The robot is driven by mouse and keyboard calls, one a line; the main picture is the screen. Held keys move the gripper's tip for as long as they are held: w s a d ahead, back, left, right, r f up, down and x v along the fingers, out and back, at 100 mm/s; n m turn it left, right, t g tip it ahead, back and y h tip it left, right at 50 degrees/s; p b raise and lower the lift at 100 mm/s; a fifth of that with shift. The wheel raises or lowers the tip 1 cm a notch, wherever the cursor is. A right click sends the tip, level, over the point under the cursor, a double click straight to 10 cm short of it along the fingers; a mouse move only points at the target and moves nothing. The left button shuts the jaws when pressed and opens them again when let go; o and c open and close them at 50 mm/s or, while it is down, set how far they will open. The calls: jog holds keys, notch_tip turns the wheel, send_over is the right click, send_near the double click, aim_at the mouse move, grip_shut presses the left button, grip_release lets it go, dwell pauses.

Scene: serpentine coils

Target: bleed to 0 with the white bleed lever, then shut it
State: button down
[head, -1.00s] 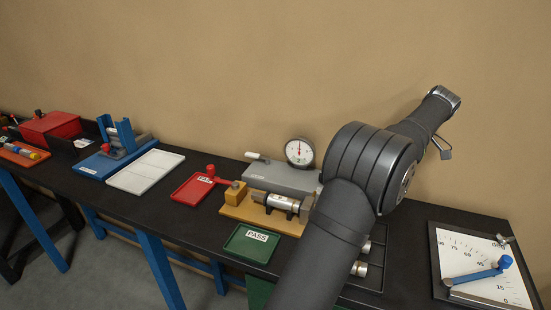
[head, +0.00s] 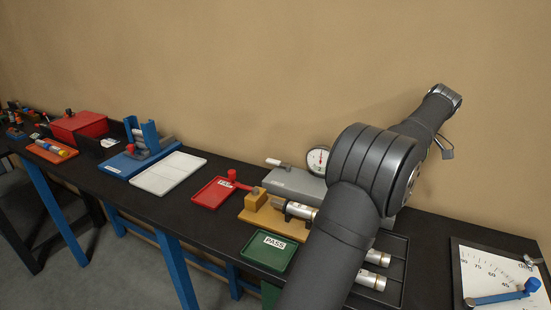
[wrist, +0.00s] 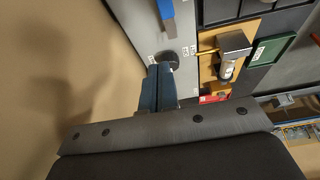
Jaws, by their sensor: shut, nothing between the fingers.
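The white bleed lever (head: 273,162) sticks out to the left from the far left corner of the grey block (head: 288,181). The round white gauge (head: 318,159) stands at the back of the block, partly hidden by my arm; its reading is too small to tell. In the wrist view the grey block (wrist: 143,30) carries a blue handle (wrist: 165,9) and a dark round part (wrist: 167,57) between small labels. My gripper (wrist: 160,68) is shut and empty, its fingertips close to that dark part in the picture; touching or apart, I cannot tell. The white lever does not show there.
An orange fixture (head: 256,216) holding a metal cylinder (head: 299,210) stands before the block. A red tray (head: 212,192) and a green PASS tray (head: 268,251) lie nearby. A dark tray of cylinders (head: 396,272) is at right, then a scale board (head: 480,262).

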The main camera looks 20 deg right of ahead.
jog(key=w+a+r+m, duration=0.1)
jog(key=w+a, duration=0.3)
jog(key=w, duration=0.1)
jog(key=w+a+r+m+h, duration=0.1)
jog(key=w+a+m, duration=0.1)
jog(key=w+a, duration=0.3)
jog(key=w+a+r+m+h, duration=0.1)
jog(key=w+a+m, duration=0.1)
jog(key=w+a, duration=0.2)
jog(key=shift+w+a, duration=0.25)
jog(key=shift+w, duration=0.5)
jog(key=m+t+h, duration=0.2)
jog(key=m+h, duration=0.4)
jog(key=m, duration=0.7)
send_near(279, 165)
jog(key=w+r, duration=0.2)
jog(key=w, duration=0.2)
jog(key=x, duration=0.9)
jog(key=shift+w+a+f, duration=0.1)
jog(key=shift+a+f, duration=0.05)
jog(key=shift+a, duration=0.05)
jog(key=shift+a+n+t, duration=0.1)
jog(key=shift+n+t, duration=0.2)
jog(key=shift+n, duration=0.1)
